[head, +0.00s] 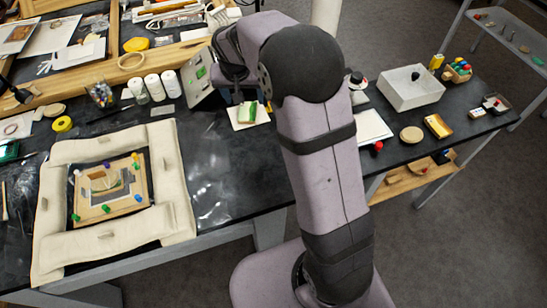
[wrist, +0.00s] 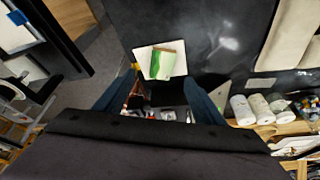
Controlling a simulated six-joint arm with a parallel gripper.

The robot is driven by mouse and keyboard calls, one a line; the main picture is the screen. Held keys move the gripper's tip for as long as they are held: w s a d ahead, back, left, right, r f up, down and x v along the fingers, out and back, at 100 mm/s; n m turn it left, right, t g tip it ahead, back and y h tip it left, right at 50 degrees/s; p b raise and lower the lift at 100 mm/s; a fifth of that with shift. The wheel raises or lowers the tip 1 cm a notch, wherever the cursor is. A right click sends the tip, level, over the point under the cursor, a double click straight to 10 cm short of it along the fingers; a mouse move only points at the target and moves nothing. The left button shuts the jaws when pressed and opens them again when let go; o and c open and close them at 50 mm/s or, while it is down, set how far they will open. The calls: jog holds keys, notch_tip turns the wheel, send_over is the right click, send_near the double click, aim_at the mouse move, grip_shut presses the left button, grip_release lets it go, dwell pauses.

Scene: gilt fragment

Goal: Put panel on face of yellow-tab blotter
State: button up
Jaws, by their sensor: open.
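A white square sheet (wrist: 143,56) lies on the dark bench, with a small yellow mark (wrist: 134,66) at its left edge in the wrist view; it looks like the yellow-tab blotter. On it rests a small green and pale piece (wrist: 162,64) with a brown edge, possibly the panel. The sheet (head: 236,122) and the piece (head: 247,112) also show in the head view, beside my arm. My gripper (wrist: 158,92) is open, its two dark fingers apart near the sheet, with nothing seen between them. In the head view my arm hides most of it.
A padded cream frame (head: 57,210) surrounds a tan board (head: 142,191) with coloured pegs at left. White rolls (head: 154,87) and an upright pale board (head: 198,75) stand near my gripper. A white box (head: 411,92) and another white sheet (head: 373,126) lie right of my arm.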

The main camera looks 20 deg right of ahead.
jog(key=s+f+n+g, duration=0.2)
jog(key=s, duration=1.3)
jog(key=s+f+n+g+y, duration=0.1)
jog(key=s+f+n, duration=0.1)
jog(key=s, duration=1.3)
jog(key=shift+d+g+y, duration=0.3)
jog(key=shift+g, duration=0.1)
